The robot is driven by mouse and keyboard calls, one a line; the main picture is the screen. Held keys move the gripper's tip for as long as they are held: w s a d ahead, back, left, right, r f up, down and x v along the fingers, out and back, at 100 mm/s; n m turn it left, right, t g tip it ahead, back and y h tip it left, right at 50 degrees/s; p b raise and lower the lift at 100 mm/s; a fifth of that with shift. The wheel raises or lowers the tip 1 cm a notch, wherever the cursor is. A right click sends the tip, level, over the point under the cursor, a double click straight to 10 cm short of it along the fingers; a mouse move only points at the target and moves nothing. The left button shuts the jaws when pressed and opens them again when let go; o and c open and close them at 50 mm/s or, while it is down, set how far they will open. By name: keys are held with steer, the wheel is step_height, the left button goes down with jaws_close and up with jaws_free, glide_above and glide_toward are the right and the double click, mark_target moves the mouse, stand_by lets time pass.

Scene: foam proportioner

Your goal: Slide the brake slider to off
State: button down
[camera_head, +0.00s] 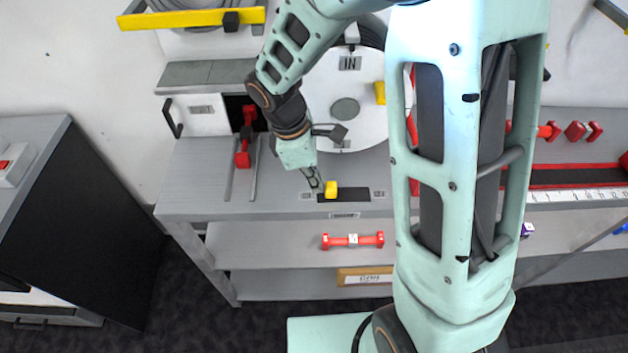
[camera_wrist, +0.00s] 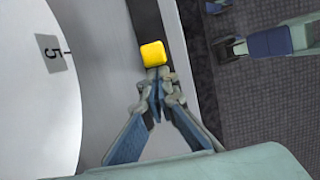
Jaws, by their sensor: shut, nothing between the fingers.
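The brake slider is a yellow block (camera_head: 331,190) at the left end of a dark slot (camera_head: 350,195) in the grey bench top. A small label sits at each end of the slot, too small to read. In the wrist view the yellow block (camera_wrist: 153,54) lies just beyond my fingertips. My gripper (camera_head: 318,186) is shut and empty, low over the bench, at the left side of the block. In the wrist view its fingertips (camera_wrist: 157,88) are together, close to the block; I cannot tell whether they touch it.
A white disc (camera_head: 345,108) marked IN stands behind the slot. A red handle (camera_head: 243,150) between two rails is to the left. A red bar (camera_head: 352,240) lies on the shelf below. My own arm hides the middle right of the bench.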

steer(key=d+p, duration=0.1)
steer(key=d, duration=0.5)
steer(key=shift+s+d, duration=0.15)
steer(key=shift+d, duration=0.35)
